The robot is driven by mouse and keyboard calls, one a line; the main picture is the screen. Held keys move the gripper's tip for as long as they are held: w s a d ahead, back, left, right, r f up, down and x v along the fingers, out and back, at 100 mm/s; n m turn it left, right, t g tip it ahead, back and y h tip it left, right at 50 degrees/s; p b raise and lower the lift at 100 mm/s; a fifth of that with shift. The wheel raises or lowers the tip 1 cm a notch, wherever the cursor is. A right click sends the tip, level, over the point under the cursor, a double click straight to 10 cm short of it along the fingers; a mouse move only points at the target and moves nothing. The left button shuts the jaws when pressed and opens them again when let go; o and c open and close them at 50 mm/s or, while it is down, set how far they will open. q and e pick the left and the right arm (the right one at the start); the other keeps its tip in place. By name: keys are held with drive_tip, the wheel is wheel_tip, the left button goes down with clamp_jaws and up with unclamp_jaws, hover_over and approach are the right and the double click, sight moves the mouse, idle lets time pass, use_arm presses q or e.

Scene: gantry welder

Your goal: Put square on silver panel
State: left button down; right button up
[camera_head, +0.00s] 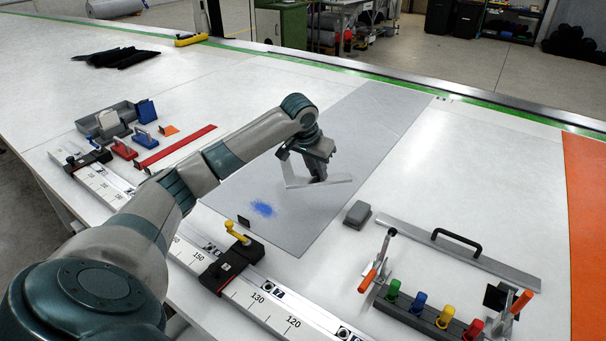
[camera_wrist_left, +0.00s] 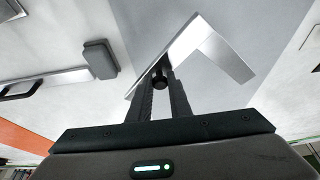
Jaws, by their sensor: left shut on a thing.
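The silver panel (camera_head: 365,130) is a long grey sheet lying flat on the white table, with a blue smudge near its front end. My left gripper (camera_head: 318,178) is over the middle of the panel, pointing down. It is shut on the metal square (camera_head: 338,191), an L-shaped silver piece. In the left wrist view the two fingers (camera_wrist_left: 160,85) pinch one arm of the square (camera_wrist_left: 205,48), and the other arm angles to the right. The square is over the panel; I cannot tell whether it touches it. My right gripper is not in view.
A grey block (camera_head: 357,215) and a handled metal bar (camera_head: 460,255) lie right of the panel. A rack with coloured knobs (camera_head: 430,318) is at the front right. A ruler rail with a yellow-handled clamp (camera_head: 232,258) runs along the front. A grey tray (camera_head: 105,117) is at left.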

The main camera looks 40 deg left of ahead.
use_arm(q)
drive_tip(key=a+f, duration=0.1)
drive_tip(key=a, duration=0.1)
drive_tip(key=a+f+p, duration=0.1)
drive_tip(key=a, duration=0.1)
drive_tip(key=a+f+p, duration=0.1)
drive_tip(key=a+f, duration=0.1)
drive_tip(key=a, duration=0.1)
drive_tip(key=shift+s+a, duration=0.1)
drive_tip(key=shift+s, duration=0.05)
drive_tip(key=shift+a+f, duration=0.25)
drive_tip(key=shift+f, duration=0.05)
drive_tip(key=shift+f+p, duration=0.1)
drive_tip(key=shift+p, duration=0.2)
drive_tip(key=shift+f, duration=0.35)
wheel_tip(320, 180, down, 3)
drive_tip(key=shift+r+p, duration=0.15)
drive_tip(key=shift+p, duration=0.75)
drive_tip(key=shift+f, duration=0.2)
drive_tip(key=shift+f, duration=0.1)
